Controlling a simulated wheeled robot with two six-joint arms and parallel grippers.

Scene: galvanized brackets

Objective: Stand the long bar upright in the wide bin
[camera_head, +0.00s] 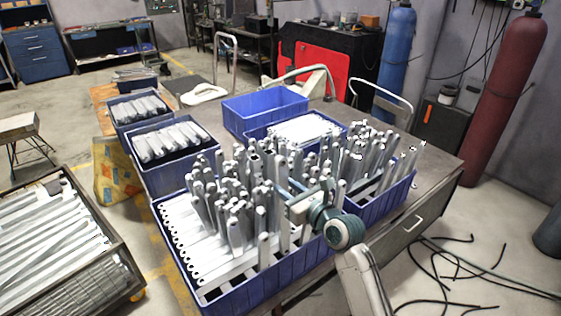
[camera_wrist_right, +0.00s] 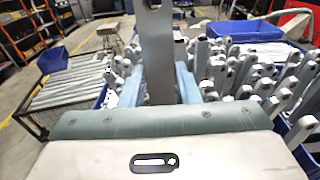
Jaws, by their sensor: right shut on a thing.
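My right gripper (camera_head: 300,197) is over the front part of the wide blue bin (camera_head: 294,272), its arm coming in from the front right. It is shut on a long grey bar (camera_wrist_right: 157,55), which stands upright between the two fingers in the right wrist view; a hole shows near its top end. The bar's lower end is hidden behind the gripper, so I cannot tell whether it touches the bin floor. Many other bars (camera_head: 235,232) stand close together in the bin, and more lie flat at its left side. My left gripper is not in view.
An empty blue bin (camera_head: 265,103) and a bin of flat pieces (camera_head: 258,131) are behind. Two bins of bars (camera_head: 131,146) stand at the left. A crate of long bars (camera_head: 119,262) is at the lower left. The bench top (camera_head: 437,165) is bare at the right.

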